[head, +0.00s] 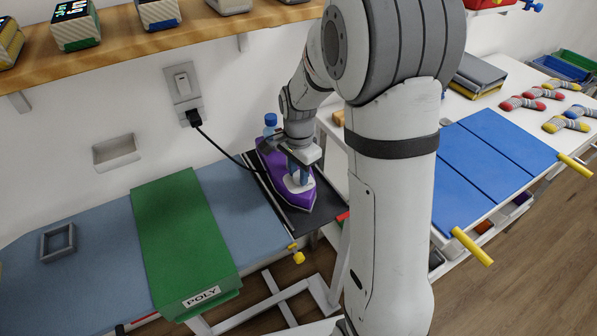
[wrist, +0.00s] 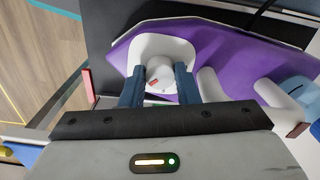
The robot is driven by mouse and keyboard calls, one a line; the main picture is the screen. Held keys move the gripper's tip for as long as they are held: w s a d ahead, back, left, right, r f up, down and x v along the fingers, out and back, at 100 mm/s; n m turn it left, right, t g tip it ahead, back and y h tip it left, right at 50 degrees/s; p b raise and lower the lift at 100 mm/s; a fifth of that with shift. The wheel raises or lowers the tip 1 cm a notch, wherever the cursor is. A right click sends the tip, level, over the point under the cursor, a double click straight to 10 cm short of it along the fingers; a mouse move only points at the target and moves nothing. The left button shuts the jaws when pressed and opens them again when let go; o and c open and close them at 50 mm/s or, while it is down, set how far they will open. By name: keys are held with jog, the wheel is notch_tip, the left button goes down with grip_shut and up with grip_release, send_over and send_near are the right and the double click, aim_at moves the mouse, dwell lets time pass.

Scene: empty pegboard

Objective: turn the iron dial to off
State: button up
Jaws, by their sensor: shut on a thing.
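The purple iron (head: 283,175) rests on a dark rest plate (head: 322,213) at the right end of the ironing board. Its white dial (wrist: 160,77) with a red mark sits on a white plate, seen in the wrist view. My gripper (wrist: 160,88) is over the iron with its two blue fingers on either side of the dial, shut on it. The red mark (wrist: 153,83) is at the lower left of the dial in the wrist view. The dial's off label cannot be made out. In the head view the gripper (head: 299,178) partly covers the dial.
A black cord runs from the iron to a wall plug (head: 193,117) below a switch. A green cloth labelled POLY (head: 185,235) lies across the blue ironing board (head: 90,262). A wooden shelf (head: 120,45) is above. A white table with blue panels (head: 490,150) stands to the right.

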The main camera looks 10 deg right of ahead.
jog(key=n+b, duration=0.1)
jog(key=n, duration=0.6)
jog(key=n+b, duration=0.1)
jog(key=n, duration=0.5)
jog(key=shift+d+n, duration=0.1)
jog(key=shift+n, duration=0.3)
jog(key=n, duration=0.6)
jog(key=n+b, duration=0.1)
jog(key=n, duration=0.5)
jog(key=shift+n, duration=0.3)
jog(key=o, duration=0.7)
jog(key=shift+r, duration=0.1)
notch_tip(320, 180, up, 8)
jog(key=shift+f, duration=0.15)
